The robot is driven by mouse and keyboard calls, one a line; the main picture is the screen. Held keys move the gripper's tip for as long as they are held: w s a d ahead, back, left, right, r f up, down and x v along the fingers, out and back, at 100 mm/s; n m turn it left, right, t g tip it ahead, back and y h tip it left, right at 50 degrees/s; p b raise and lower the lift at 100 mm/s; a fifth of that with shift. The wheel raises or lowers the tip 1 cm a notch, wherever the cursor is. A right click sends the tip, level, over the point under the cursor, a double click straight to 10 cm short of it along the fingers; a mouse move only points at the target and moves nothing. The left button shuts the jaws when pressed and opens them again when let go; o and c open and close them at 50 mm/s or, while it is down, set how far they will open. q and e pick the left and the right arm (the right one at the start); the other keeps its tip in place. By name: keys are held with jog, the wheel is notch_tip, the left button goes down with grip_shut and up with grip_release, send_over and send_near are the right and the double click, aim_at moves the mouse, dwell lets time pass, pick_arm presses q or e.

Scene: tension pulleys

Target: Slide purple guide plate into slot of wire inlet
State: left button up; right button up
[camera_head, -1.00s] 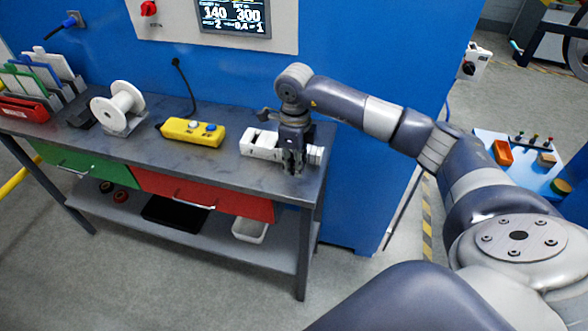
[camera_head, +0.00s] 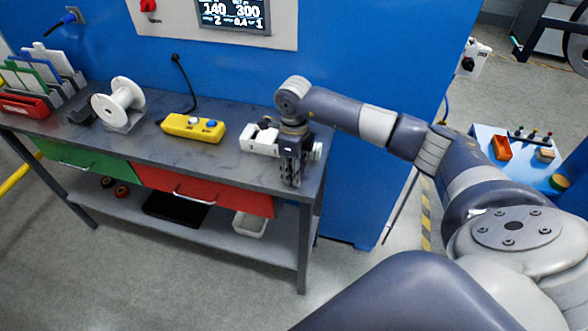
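A white device (camera_head: 261,142), which may be the wire inlet, sits at the right end of the grey workbench. Its right part is hidden behind my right gripper (camera_head: 291,182), and its slot cannot be made out. The gripper points down at the bench's front right edge, in front of the device. Its dark fingers look close together, but I cannot tell whether they are open or shut or hold anything. No purple guide plate can be made out. My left gripper is not in view.
On the bench (camera_head: 225,165) stand a yellow button box (camera_head: 193,128), a white spool (camera_head: 120,98) and a rack of coloured plates (camera_head: 42,75). A blue machine wall (camera_head: 350,70) rises behind. A blue side table (camera_head: 535,170) stands at the right.

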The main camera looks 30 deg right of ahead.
jog(key=shift+r+p, duration=0.1)
jog(key=shift+p, duration=0.2)
notch_tip(320, 180, up, 4)
jog(key=b, duration=0.2)
jog(key=shift+w+b, duration=0.1)
jog(key=shift+b, duration=0.25)
notch_tip(320, 180, up, 7)
jog(key=shift+f+b, duration=0.15)
jog(key=shift+b, duration=0.3)
